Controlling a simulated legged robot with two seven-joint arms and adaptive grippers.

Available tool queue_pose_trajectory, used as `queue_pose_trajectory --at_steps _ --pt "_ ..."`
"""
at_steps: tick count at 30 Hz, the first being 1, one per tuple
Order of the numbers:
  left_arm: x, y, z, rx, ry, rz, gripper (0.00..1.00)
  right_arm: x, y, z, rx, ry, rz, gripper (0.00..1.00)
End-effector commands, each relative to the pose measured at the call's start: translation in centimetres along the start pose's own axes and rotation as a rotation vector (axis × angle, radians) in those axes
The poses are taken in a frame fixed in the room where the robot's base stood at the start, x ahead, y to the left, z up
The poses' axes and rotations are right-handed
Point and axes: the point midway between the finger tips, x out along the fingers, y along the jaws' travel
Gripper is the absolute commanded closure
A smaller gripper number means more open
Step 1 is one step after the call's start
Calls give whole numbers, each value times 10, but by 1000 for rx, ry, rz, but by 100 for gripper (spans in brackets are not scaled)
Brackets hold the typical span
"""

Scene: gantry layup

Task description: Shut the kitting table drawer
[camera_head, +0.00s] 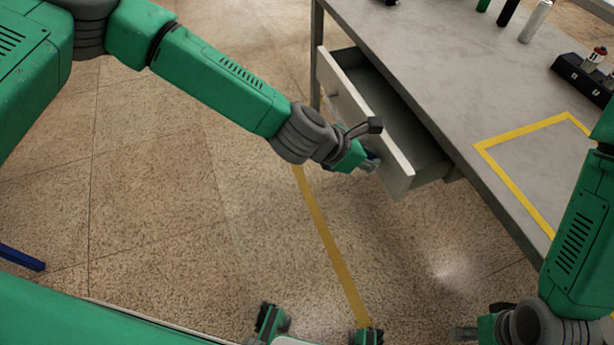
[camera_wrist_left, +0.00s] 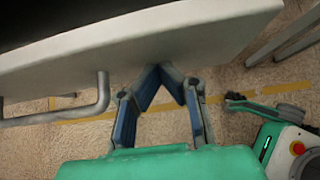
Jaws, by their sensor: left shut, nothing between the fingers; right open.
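The kitting table drawer (camera_head: 432,160) stands pulled out from the side of the grey kitting table (camera_head: 450,75), and its open inside looks empty. Its pale front panel (camera_wrist_left: 225,38) fills the upper part of the left wrist view, with a grey bar handle (camera_wrist_left: 103,95) at the left. My left gripper (camera_head: 370,160) is at the outer side of the drawer front, near its closer end. Its blue fingers (camera_wrist_left: 165,72) are shut and empty, with the tips at the panel, to the right of the handle; contact is hard to tell. My right gripper (camera_head: 472,332) is open, low at the bottom right, away from the drawer.
The tabletop carries a yellow taped outline (camera_head: 520,131), a black case (camera_head: 580,75) and several bottles, including a silver one (camera_head: 536,20), at the back. A table leg (camera_head: 316,50) stands beyond the drawer.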

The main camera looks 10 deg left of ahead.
Motion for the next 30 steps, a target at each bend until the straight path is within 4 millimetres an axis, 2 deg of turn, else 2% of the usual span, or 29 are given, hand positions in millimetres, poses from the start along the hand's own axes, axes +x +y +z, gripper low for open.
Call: queue_pose_trajectory --at_steps 1,6,12,19,30 --pt "11 -1 11 2 -2 0 100 0 0 0 0 0 0 50" --pt "42 -1 38 3 -2 0 100 -1 0 0 0 0 0 50" --pt "68 -1 63 2 -2 0 100 -2 0 0 0 0 0 50" --pt "85 0 77 2 -1 1 100 -3 0 0 0 0 0 50" --pt "90 1 84 2 -4 2 100 -3 0 0 0 0 0 50"
